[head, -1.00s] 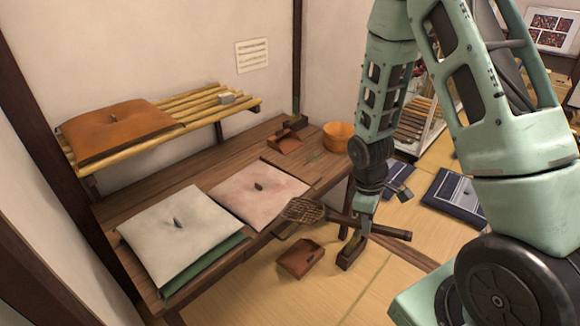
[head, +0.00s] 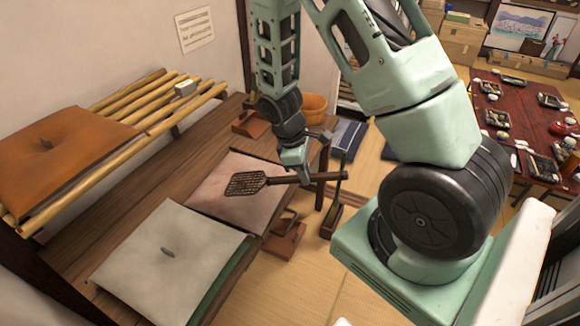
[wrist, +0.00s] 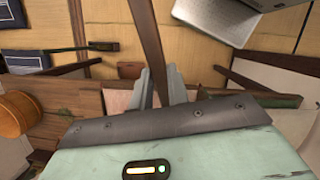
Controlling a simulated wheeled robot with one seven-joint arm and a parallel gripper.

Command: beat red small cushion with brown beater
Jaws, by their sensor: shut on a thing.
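A pale pink cushion (head: 240,208), the only reddish small one I can make out, lies flat on the dark wooden bench. The brown beater (head: 245,184) has a flat lattice head and a straight handle. My gripper (head: 306,178) is shut on the beater's handle and holds it roughly level. The beater's head shows over the pink cushion; whether it touches is not clear. In the wrist view the handle (wrist: 146,35) runs up from between the fingers (wrist: 160,92), and part of the pink cushion (wrist: 116,100) shows at left.
A whitish cushion (head: 165,260) lies on the bench nearer me, on something green. An orange-brown cushion (head: 60,150) rests on a bamboo shelf (head: 160,95) against the wall. A round wooden tub (head: 313,106) stands behind. A brown dustpan-like object (head: 285,240) is below the bench edge.

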